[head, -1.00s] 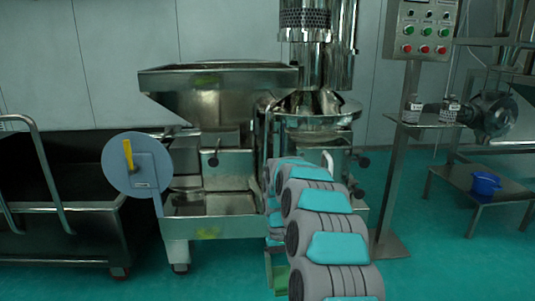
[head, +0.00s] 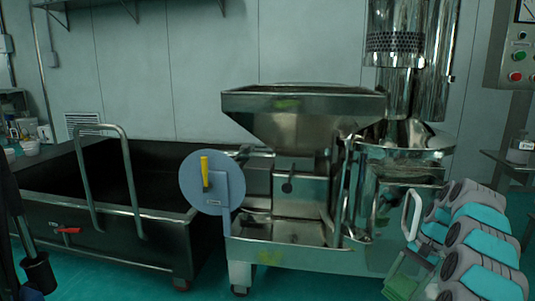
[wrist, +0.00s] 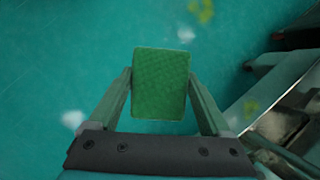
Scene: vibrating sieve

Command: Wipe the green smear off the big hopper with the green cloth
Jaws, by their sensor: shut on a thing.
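The big hopper (head: 303,127) is the steel funnel on top of the machine in the middle of the head view. A dull green smear (head: 287,104) marks its front near the rim. In the wrist view the green cloth (wrist: 160,98) is a flat rectangular pad between the fingers of my gripper (wrist: 160,80), which is shut on it. It hangs above the teal floor, apart from the hopper.
A yellow-green patch (head: 270,257) is on the machine's lower frame, and another patch (wrist: 201,10) is on the floor. A round grey disc with a yellow handle (head: 205,174) stands in front of the machine. A black wheeled tub (head: 105,235) is at left.

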